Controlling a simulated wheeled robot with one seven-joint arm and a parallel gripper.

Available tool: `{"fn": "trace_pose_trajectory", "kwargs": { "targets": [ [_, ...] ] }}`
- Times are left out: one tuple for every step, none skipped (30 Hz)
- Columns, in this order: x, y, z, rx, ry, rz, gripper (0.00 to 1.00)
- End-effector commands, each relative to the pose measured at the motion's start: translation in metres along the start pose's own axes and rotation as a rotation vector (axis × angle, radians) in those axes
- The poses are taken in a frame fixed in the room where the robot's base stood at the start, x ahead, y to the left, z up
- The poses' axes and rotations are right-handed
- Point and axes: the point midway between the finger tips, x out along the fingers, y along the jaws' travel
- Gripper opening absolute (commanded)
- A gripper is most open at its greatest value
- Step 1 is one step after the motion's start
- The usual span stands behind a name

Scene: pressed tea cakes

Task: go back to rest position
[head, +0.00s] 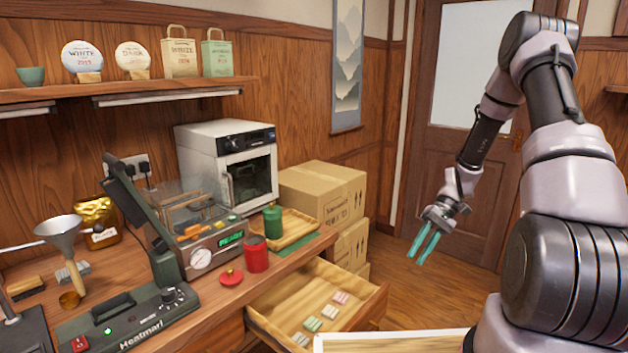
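My gripper (419,254) hangs in the air to the right of the counter and the open drawer. Its two teal fingers point down and to the left. A narrow gap shows between them, with nothing in it. My arm comes in from the right edge, bends at the top and reaches down to the gripper. The gripper touches nothing that I can see.
An open drawer (372,304) holding several small wrapped pieces juts out from the counter. Stacked cardboard boxes (322,196) stand behind it. A white-edged surface (390,341) lies at the bottom. The floor (455,300) and door (465,190) lie behind my gripper.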

Motion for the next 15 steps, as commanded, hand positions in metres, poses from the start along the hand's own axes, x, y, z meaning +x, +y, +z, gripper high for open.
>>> {"fn": "trace_pose_trajectory", "kwargs": {
  "targets": [
    [-0.014, -0.01, 0.006, 0.0, 0.031, 0.039, 0.25],
    [-0.02, -0.015, 0.009, 0.004, 0.046, 0.058, 0.25],
    [-0.029, -0.021, 0.014, 0.009, 0.07, 0.084, 0.25],
    [-0.036, -0.026, 0.018, 0.014, 0.087, 0.103, 0.25],
    [-0.042, -0.031, 0.022, 0.017, 0.105, 0.121, 0.25],
    [-0.05, -0.038, 0.027, 0.021, 0.13, 0.145, 0.25],
    [-0.056, -0.043, 0.031, 0.026, 0.149, 0.161, 0.25],
    [-0.062, -0.049, 0.036, 0.028, 0.168, 0.178, 0.25],
    [-0.069, -0.056, 0.042, 0.033, 0.194, 0.199, 0.25],
    [-0.074, -0.061, 0.046, 0.035, 0.214, 0.214, 0.25],
    [-0.08, -0.066, 0.051, 0.04, 0.235, 0.228, 0.25],
    [-0.087, -0.073, 0.058, 0.043, 0.263, 0.247, 0.25],
    [-0.091, -0.078, 0.063, 0.045, 0.283, 0.26, 0.25],
    [-0.096, -0.083, 0.068, 0.048, 0.305, 0.273, 0.25],
    [-0.102, -0.09, 0.075, 0.05, 0.335, 0.288, 0.25]
  ]
}}
